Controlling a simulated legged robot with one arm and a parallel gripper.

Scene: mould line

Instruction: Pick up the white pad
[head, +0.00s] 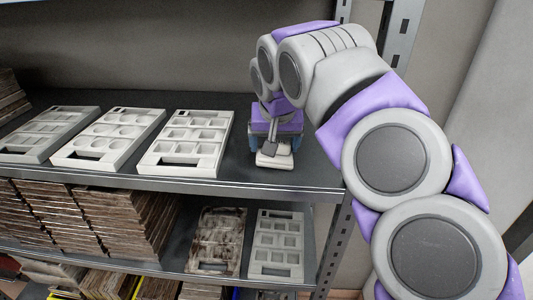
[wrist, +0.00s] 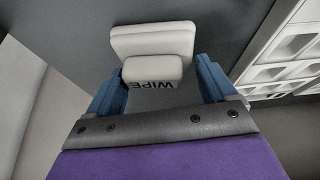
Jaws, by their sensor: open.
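The white pad (head: 274,160) lies on the upper shelf near its front edge, below my gripper (head: 270,140). In the wrist view the white pad (wrist: 152,42) is a wide base with a smaller raised block marked "WIPE". My gripper (wrist: 158,92) is open there, with one blue finger on each side of the raised block. The fingers appear apart from the block, with a gap on both sides. How far down the fingertips reach cannot be told exactly.
A white mould tray (head: 187,142) lies left of the pad, with more trays beside it. The upper shelf's metal front edge (head: 180,184) runs just in front. A shelf upright (head: 397,35) stands behind my arm. The lower shelf holds stacked brown boards (head: 95,222) and a pale tray (head: 277,245).

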